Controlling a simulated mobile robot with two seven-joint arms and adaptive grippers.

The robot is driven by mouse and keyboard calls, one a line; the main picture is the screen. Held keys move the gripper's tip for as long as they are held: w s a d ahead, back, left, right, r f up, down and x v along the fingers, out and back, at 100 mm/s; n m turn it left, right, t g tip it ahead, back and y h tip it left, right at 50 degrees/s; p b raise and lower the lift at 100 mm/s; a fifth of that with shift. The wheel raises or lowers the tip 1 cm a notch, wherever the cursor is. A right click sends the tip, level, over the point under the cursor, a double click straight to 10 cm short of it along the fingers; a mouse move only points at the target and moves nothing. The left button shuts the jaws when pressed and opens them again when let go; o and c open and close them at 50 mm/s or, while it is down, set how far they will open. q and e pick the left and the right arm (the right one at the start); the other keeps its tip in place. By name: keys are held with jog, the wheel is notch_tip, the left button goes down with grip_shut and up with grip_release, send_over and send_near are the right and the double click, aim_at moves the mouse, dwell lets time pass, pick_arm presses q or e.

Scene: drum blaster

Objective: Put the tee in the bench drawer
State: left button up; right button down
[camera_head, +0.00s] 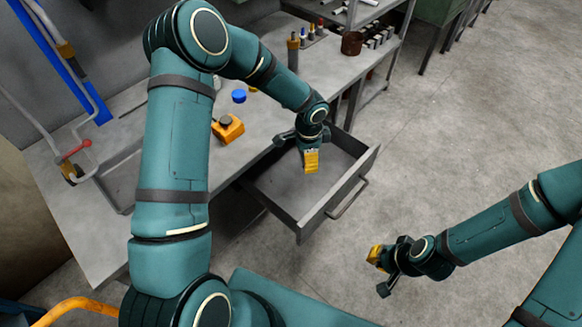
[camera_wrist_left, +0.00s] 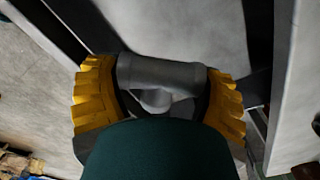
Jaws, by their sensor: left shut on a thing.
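The grey pipe tee (camera_wrist_left: 158,78) sits between the yellow finger pads of my left gripper (camera_wrist_left: 158,98) in the left wrist view. In the head view the left gripper (camera_head: 311,161) points down over the pulled-out bench drawer (camera_head: 318,215), near its bench side. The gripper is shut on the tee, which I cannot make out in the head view. The drawer floor that shows is bare; part is hidden by my left arm and gripper. My right gripper (camera_head: 379,272) is spread open and empty over the floor, to the right of the drawer.
The workbench (camera_head: 75,225) carries an orange block-like item (camera_head: 228,128) and a blue cap (camera_head: 239,96). Several tools and a brown can (camera_head: 352,43) stand toward its far end. The drawer handle (camera_head: 348,198) sticks out on the right. The concrete floor beyond is clear.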

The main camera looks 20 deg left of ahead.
aim_at(310, 179)
pick_arm(q)
jog(key=w+f+m+b, duration=0.1)
jog(key=f+m, duration=0.1)
jog(key=f, duration=0.3)
jog(key=w+f+m+b, duration=0.1)
jog(key=f+m, duration=0.1)
jog(key=f, duration=0.3)
jog(key=w+f+m+b, duration=0.1)
jog(key=w+f, duration=0.1)
jog(key=f, duration=0.3)
jog(key=shift+d+f+m, duration=0.15)
jog(key=shift+f+m, duration=0.25)
jog(key=shift+f+b, duration=0.1)
jog(key=shift+b, duration=0.3)
jog(key=o, duration=1.2)
jog(key=shift+o, duration=0.2)
jog(key=shift+r, duration=0.45)
notch_tip(310, 179, up, 11)
jog(key=p, duration=0.2)
jog(key=shift+r+p, duration=0.15)
jog(key=shift+p, duration=0.2)
